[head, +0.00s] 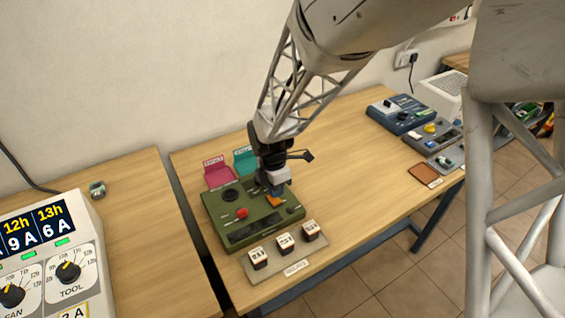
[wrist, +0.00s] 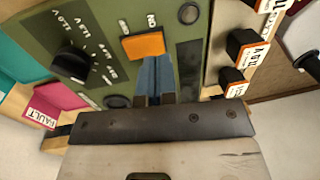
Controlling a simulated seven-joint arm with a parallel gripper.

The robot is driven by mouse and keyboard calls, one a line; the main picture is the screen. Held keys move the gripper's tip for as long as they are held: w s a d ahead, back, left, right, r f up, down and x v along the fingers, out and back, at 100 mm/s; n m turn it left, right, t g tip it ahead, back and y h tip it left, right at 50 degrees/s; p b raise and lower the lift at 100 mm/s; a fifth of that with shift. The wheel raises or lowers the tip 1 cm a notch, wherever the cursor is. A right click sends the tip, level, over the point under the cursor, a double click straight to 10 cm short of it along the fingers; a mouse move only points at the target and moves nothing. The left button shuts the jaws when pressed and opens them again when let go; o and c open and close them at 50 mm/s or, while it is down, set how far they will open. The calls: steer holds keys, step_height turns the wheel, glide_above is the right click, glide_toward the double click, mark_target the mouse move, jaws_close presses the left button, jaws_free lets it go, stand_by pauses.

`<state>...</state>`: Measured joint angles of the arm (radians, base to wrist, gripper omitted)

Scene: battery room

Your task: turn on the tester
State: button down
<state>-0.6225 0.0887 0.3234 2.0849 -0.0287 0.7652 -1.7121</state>
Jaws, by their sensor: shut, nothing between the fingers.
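The tester is a green box (head: 213,226) on the middle table, with its green panel (wrist: 110,20) filling much of the wrist view. An orange rocker switch (wrist: 143,46) sits on the panel; it also shows in the head view (head: 275,202). My gripper (wrist: 157,80) is shut and empty, its blue-grey fingertips pointing down at the panel right beside the orange switch. I cannot tell whether they touch it. The panel also has a black knob (wrist: 70,64) with printed marks and a red button (head: 241,213).
Several white-labelled black batteries (head: 284,243) stand on a tray in front of the tester. Pink (head: 219,173) and teal (head: 245,160) bins are behind it. Other devices (head: 400,114) sit at the table's far right. A charger (head: 60,240) stands on the left table. The table middle is clear.

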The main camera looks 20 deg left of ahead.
mark_target(277, 202)
steer(key=shift+s+d+f, duration=0.15)
steer(key=shift+f, duration=1.2)
steer(key=shift+f, duration=0.2)
steer(key=shift+r, duration=0.1)
steer(key=shift+w+a+r, duration=0.25)
steer(key=shift+w+a, duration=0.2)
steer(key=shift+r, duration=0.1)
step_height(277, 202, up, 14)
steer(key=s+d, duration=0.1)
stand_by(0.7)
